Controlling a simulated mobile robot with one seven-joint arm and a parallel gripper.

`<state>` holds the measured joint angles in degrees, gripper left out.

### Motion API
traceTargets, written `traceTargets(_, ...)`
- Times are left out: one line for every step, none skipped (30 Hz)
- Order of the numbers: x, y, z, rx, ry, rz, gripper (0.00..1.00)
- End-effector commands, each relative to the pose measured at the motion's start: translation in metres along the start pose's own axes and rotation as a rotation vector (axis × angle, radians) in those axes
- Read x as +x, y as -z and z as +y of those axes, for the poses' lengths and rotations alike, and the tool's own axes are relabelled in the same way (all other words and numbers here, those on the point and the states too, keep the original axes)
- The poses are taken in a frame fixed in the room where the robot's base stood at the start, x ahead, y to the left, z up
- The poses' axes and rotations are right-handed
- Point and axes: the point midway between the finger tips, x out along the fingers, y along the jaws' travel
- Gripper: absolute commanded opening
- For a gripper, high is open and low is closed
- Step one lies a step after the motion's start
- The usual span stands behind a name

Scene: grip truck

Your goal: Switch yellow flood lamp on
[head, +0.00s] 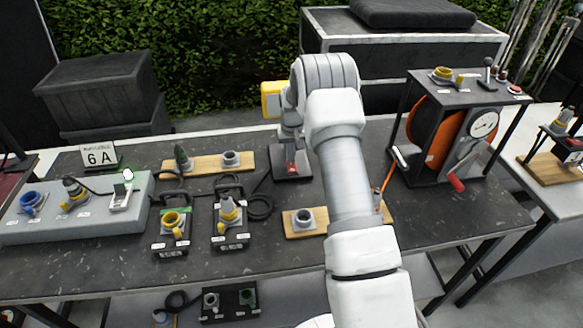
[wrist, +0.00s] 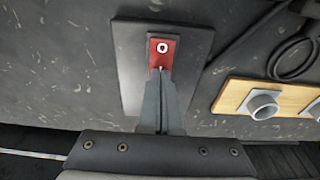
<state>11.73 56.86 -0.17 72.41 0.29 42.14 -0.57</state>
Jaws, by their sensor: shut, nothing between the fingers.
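The yellow flood lamp (head: 271,98) is at the back middle of the table in the head view, partly hidden behind my arm. A dark base plate (head: 294,177) lies below it with a red switch piece on it. In the wrist view the red switch plate (wrist: 172,58) has a pale round ring near its top and sits on the dark base plate (wrist: 128,62). My gripper (wrist: 161,72) is shut and empty, its fingertips at the lower edge of the red plate. I cannot tell whether they touch it.
A wooden board with a grey socket (wrist: 264,104) lies right of the base plate. A black cable coil (head: 261,207) lies to the left. A cable reel in a black frame (head: 451,75) stands at the right. Several connectors stand on the left half of the table.

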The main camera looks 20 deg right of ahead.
Motion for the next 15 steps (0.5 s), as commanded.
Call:
traceTargets(0.0015,-0.0002,0.0000,0.000,0.000,0.000,0.00)
traceTargets(0.0020,-0.0003,0.0000,0.000,0.000,0.000,0.00)
traceTargets(0.0026,-0.0004,0.0000,0.000,0.000,0.000,0.00)
traceTargets(0.0030,-0.0005,0.0000,0.000,0.000,0.000,0.00)
traceTargets(0.0035,-0.0006,0.0000,0.000,0.000,0.000,0.00)
traceTargets(0.0041,-0.0007,0.0000,0.000,0.000,0.000,0.00)
traceTargets(0.0046,-0.0008,0.0000,0.000,0.000,0.000,0.00)
traceTargets(0.0051,-0.0010,0.0000,0.000,0.000,-0.001,0.00)
traceTargets(0.0052,-0.0010,0.0000,0.000,0.000,-0.001,0.00)
traceTargets(0.0047,-0.0010,0.0000,0.000,0.000,-0.001,0.00)
traceTargets(0.0044,-0.0010,0.0000,0.000,0.000,-0.001,0.00)
traceTargets(0.0037,-0.0009,0.0000,0.000,0.000,-0.001,0.00)
traceTargets(0.0028,-0.0007,0.0000,0.000,0.000,-0.001,0.00)
traceTargets(0.0015,-0.0005,0.0000,0.000,0.000,-0.001,0.00)
traceTargets(-0.0008,0.0000,0.0000,0.000,0.000,0.000,0.00)
